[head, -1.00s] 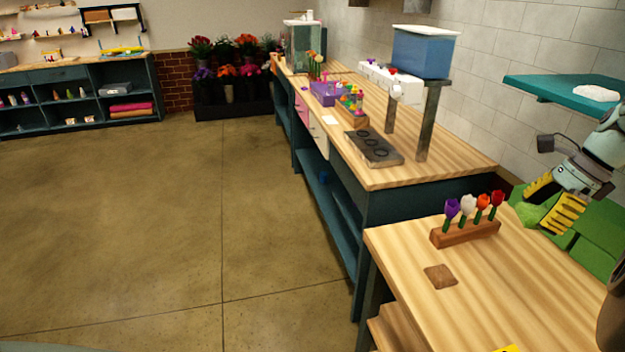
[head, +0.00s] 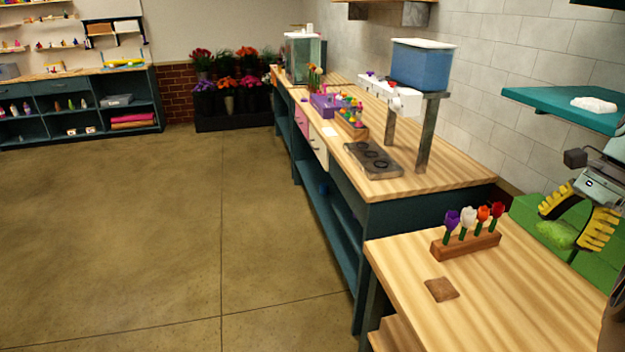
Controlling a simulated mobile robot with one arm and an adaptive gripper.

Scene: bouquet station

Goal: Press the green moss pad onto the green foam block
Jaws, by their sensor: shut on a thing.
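The light green, rough moss pad (head: 556,235) is at the right edge of the head view, between the yellow-padded fingertips of my gripper (head: 568,230). My gripper is shut on it, with the fingers spread to the pad's width. The green foam block (head: 526,213) is on the wooden table behind and below the pad. The pad overlaps the block in the picture; I cannot tell whether they touch. My fingers and the pad hide part of the block.
A wooden holder (head: 466,245) with several small tulips stands left of the foam block. A brown square (head: 441,289) lies on the table (head: 500,300), whose front is clear. A teal shelf (head: 560,107) with a white item (head: 594,104) juts from the wall above.

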